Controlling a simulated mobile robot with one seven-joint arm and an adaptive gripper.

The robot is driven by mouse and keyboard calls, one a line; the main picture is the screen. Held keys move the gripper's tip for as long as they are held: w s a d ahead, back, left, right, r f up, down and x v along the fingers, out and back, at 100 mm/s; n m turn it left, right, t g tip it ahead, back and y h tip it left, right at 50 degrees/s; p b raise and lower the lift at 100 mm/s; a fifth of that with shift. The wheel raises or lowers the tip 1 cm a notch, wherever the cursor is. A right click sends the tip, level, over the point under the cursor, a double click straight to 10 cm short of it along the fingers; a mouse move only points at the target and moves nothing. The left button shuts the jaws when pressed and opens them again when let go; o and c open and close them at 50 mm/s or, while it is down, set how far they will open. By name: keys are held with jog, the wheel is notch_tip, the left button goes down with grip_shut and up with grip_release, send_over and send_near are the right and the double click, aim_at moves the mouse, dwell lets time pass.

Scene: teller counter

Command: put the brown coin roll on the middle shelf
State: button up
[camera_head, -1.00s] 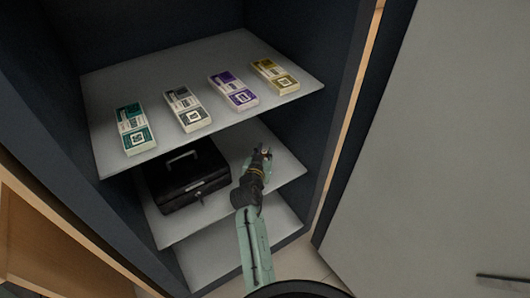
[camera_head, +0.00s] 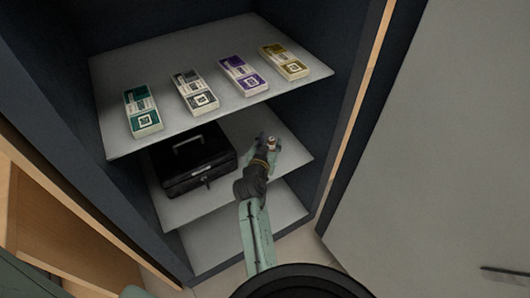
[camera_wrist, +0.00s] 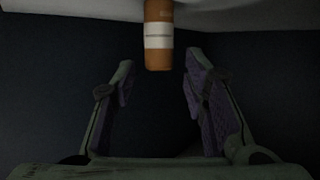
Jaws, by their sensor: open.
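The brown coin roll (camera_wrist: 159,38), with a pale band around it, shows at the top middle of the wrist view. Its near end reaches past the pale shelf edge in the picture; I cannot tell whether it overhangs. In the head view the roll (camera_head: 271,142) is a small brownish spot at my fingertips, over the right part of the middle shelf (camera_head: 290,150). My gripper (camera_wrist: 157,75) is open. Its two fingers stand apart on either side below the roll, with a gap to each, and the roll lies mostly beyond the fingertips.
A black cash box (camera_head: 193,162) takes up the left of the middle shelf. The upper shelf (camera_head: 125,75) holds several banded note bundles and overhangs the back. The lower shelf (camera_head: 215,248) looks bare. The cabinet's right wall (camera_head: 340,130) is close to my arm.

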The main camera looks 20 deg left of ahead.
jog(key=b+v, duration=0.1)
jog(key=v, duration=0.8)
jog(key=shift+s, duration=0.2)
jog(key=shift+s, duration=0.1)
